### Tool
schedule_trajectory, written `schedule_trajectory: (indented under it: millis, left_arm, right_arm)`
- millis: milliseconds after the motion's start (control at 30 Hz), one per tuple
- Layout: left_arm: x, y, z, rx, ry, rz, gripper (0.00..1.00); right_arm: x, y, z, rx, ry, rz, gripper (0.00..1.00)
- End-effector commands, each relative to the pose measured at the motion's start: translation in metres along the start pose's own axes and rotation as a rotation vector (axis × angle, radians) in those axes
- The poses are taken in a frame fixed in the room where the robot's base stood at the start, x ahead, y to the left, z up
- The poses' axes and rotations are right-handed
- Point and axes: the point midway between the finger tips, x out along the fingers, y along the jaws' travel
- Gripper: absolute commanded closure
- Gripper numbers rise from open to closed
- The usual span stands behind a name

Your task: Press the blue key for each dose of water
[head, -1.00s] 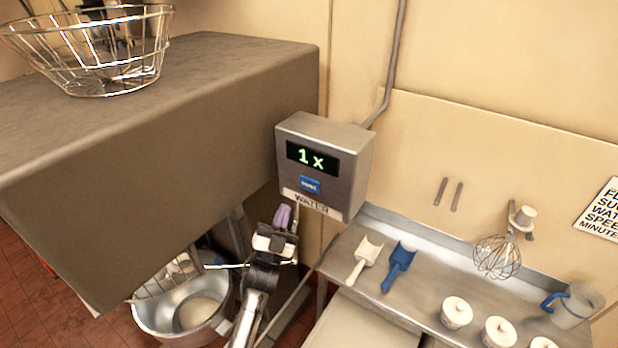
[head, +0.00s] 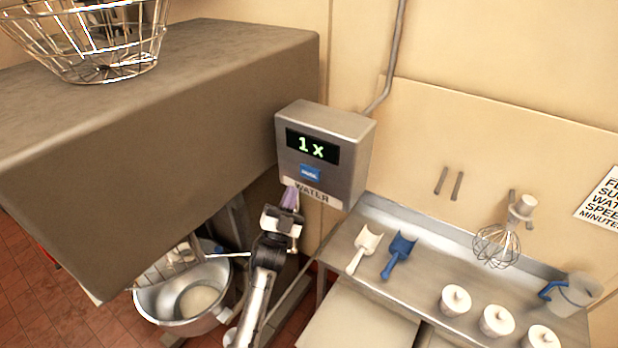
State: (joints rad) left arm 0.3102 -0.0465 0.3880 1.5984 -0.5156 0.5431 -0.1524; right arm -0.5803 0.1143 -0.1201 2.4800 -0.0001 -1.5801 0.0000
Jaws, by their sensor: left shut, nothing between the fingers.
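The water dispenser (head: 353,160) is a grey box on the wall with the label WATER under its front. Its dark display (head: 312,147) reads "1 x" in green. The blue key (head: 310,173) sits below the display and is in plain view. My left gripper (head: 290,198) is shut and empty, its purple fingertips pointing up at the WATER label, below and slightly left of the blue key. I cannot tell whether the tips touch the box. The metal bowl (head: 160,318) stands low at the left with pale contents. My right gripper is not in view.
The steel counter (head: 430,262) at the right holds a white scoop (head: 364,246), a blue scoop (head: 399,255), lidded white pots (head: 456,300) and a jug (head: 572,294).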

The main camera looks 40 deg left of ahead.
Motion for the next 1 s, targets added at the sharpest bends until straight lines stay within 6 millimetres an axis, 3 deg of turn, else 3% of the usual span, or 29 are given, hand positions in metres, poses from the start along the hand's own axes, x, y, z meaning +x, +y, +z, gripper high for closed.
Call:
schedule_trajectory:
  millis: [400, 1000]
  left_arm:
    - [0.027, 0.021, 0.022, 0.002, 0.002, 0.000, 1.00]
    - [0.034, 0.025, 0.025, 0.001, 0.000, 0.001, 1.00]
  right_arm:
    - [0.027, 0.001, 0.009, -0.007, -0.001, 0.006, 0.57]
    - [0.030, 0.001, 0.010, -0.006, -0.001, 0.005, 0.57]
